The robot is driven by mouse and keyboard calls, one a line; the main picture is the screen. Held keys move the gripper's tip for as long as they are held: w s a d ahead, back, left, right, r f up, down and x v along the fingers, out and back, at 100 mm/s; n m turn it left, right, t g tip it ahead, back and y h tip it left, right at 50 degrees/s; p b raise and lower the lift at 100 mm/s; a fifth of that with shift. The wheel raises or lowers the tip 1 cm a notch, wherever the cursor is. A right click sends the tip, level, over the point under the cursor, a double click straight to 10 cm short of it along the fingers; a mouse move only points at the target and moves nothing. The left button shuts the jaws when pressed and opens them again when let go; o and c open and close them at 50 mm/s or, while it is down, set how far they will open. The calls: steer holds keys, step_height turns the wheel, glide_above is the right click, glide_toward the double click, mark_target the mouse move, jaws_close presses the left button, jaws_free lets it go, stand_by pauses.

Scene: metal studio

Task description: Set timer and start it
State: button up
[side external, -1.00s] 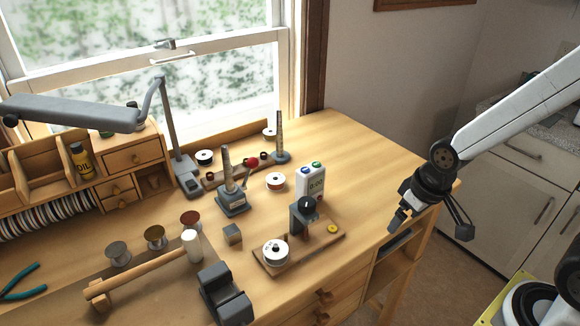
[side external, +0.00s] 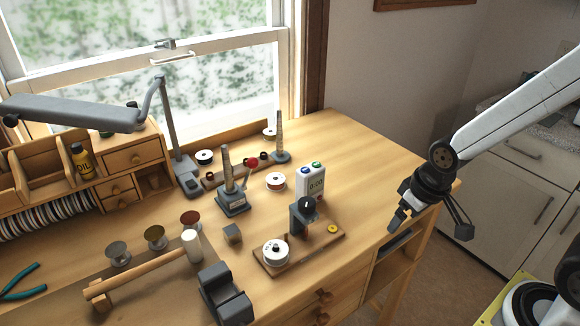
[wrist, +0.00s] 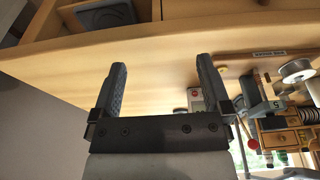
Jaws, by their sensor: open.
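The timer (side external: 313,184) is a small white upright box with a grey front and a display that seems to read 0:00. A blue button and a green button sit on its top. My gripper (side external: 432,222) is open and empty, to the right of the timer, by the bench's right edge. In the wrist view my gripper (wrist: 160,75) shows both fingers apart with bare bench between them.
A wooden base (side external: 330,243) with a dark post, a white spool and a yellow disc stands in front of the timer. Ring mandrels (side external: 230,180) and spools stand left. A mallet (side external: 140,275) lies front left. The bench (side external: 375,160) right of the timer is clear.

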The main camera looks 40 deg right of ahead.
steer(key=shift+w+r, duration=0.1)
steer(key=c, duration=0.7)
steer(key=shift+w+r, duration=0.1)
steer(key=shift+w, duration=0.15)
steer(key=c, duration=0.4)
steer(key=shift+w+a+r+n, duration=0.1)
steer(key=shift+w+r+n, duration=0.05)
steer(key=shift+w+n, duration=0.25)
jaws_close()
steer(key=w+a+r+n+g, duration=0.1)
steer(key=w+a+r+n, duration=0.3)
steer(key=w+r+n, duration=0.4)
steer(key=w+a+r+n+g, duration=0.1)
steer(key=w+a+r+n, duration=0.3)
steer(key=w+r+n, duration=0.5)
steer(key=shift+w+a+r+g, duration=0.35)
steer(key=shift+w+r, duration=0.25)
steer(key=shift+w, duration=0.75)
